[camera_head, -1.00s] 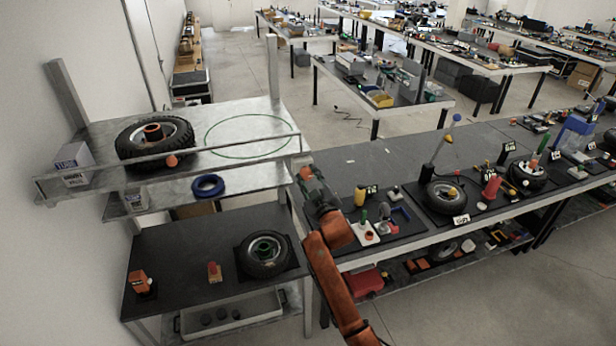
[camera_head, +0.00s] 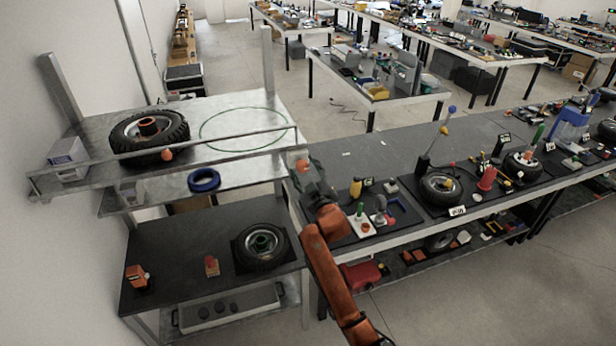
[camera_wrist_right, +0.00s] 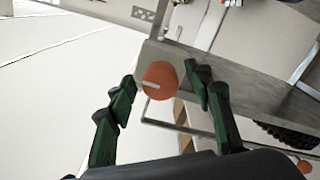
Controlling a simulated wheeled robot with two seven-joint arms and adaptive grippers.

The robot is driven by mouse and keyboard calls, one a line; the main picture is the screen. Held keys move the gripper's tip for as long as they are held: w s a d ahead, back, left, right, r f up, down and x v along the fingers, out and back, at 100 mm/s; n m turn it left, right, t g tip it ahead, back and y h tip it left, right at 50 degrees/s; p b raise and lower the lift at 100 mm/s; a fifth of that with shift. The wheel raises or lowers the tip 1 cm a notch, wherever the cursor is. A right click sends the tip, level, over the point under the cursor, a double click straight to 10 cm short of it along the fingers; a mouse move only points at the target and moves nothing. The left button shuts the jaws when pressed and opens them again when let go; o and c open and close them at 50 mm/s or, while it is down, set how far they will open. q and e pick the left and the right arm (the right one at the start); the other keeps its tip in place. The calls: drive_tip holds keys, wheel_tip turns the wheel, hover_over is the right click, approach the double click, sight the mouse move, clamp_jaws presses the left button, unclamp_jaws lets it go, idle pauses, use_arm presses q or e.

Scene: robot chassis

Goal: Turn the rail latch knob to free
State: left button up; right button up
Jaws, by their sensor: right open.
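The round orange latch knob (camera_wrist_right: 160,80), with a pale line on its face, shows in the right wrist view at the end of a grey rail. My right gripper (camera_wrist_right: 163,77) is open, with one dark green finger on each side of the knob. I cannot tell whether either finger touches it. In the head view my right gripper (camera_head: 304,168) is at the right end of the upper shelf's front rail (camera_head: 235,140), where the knob is largely hidden. My left gripper is not in view.
A tire (camera_head: 178,129) and a green ring (camera_head: 203,124) lie on the upper shelf (camera_head: 95,128). A second orange knob (camera_head: 167,154) sits on the rail by the tire. A blue ring (camera_head: 204,180) lies below. A bench (camera_head: 405,150) with several parts stands right of my arm.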

drive_tip(key=v, duration=1.1)
drive_tip(key=shift+s, duration=0.3)
drive_tip(key=shift+d, duration=0.1)
